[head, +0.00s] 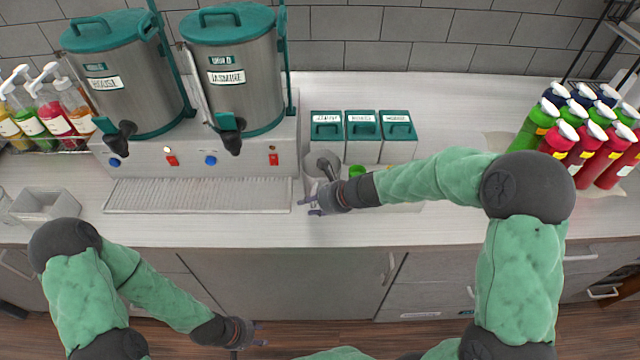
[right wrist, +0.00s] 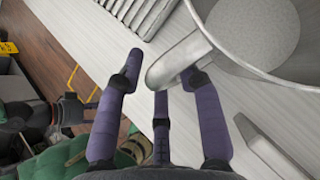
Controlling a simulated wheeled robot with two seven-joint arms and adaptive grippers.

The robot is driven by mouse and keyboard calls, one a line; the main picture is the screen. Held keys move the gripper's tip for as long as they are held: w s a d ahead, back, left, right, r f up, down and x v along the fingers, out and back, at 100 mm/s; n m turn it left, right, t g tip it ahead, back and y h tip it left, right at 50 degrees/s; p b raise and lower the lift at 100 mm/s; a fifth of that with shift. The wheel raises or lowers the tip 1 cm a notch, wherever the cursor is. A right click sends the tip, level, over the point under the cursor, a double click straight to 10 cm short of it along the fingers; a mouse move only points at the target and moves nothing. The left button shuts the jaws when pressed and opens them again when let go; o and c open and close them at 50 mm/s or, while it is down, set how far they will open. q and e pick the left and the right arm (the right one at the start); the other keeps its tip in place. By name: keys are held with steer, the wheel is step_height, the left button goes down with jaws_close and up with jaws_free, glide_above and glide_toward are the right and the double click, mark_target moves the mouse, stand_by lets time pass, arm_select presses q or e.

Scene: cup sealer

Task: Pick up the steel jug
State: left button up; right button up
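The steel jug (head: 320,162) stands on the counter, right of the drip tray. In the right wrist view its round open body (right wrist: 262,35) fills the top right, with a curved metal part, which looks like its handle (right wrist: 180,60), reaching toward the fingers. My right gripper (head: 313,206) is just in front of the jug. In the right wrist view its purple fingers (right wrist: 145,85) are apart. The tip of the metal part is near the right-hand fingers; I cannot tell whether they touch. My left gripper (head: 260,338) hangs low before the cabinets, away from the jug; its fingers are too small to read.
Two steel dispensers (head: 232,75) stand behind the drip tray (head: 195,196). Lidded canisters (head: 362,130) stand close behind the jug, with a small green item (head: 357,171) near it. Bottles (head: 590,140) stand far right. The counter front is mostly clear.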

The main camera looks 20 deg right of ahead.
jaws_close()
steer(key=shift+r, duration=0.1)
